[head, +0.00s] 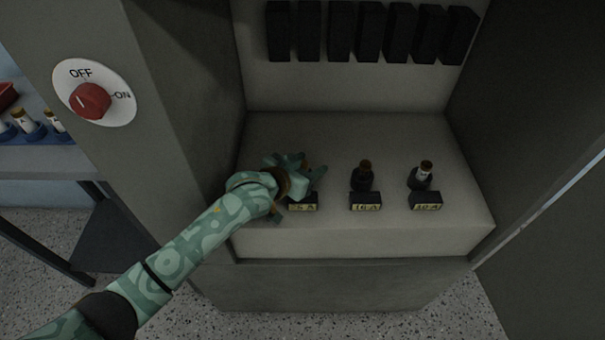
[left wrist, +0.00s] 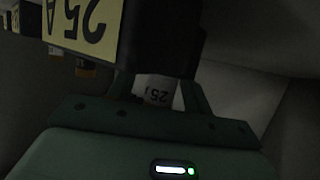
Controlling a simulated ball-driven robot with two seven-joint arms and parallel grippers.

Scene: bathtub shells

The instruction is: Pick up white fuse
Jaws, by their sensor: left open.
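My left gripper (head: 302,172) is inside the grey cabinet, at the leftmost fuse position. In the left wrist view its open fingers (left wrist: 160,92) stand on either side of a white fuse (left wrist: 159,88) marked 25 A. That fuse sits at a black holder with a yellow 25A label (left wrist: 85,25). In the head view my gripper hides this fuse, and only its label (head: 303,207) shows below. I cannot tell whether the fingers touch the fuse. My right gripper is not in view.
Two more fuses stand upright to the right, at the 16A (head: 364,176) and 10A (head: 423,176) holders. Black blocks (head: 370,32) line the back wall. A red switch knob (head: 90,101) is on the cabinet's left face. White fuses (head: 25,121) stand in a blue rack at far left.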

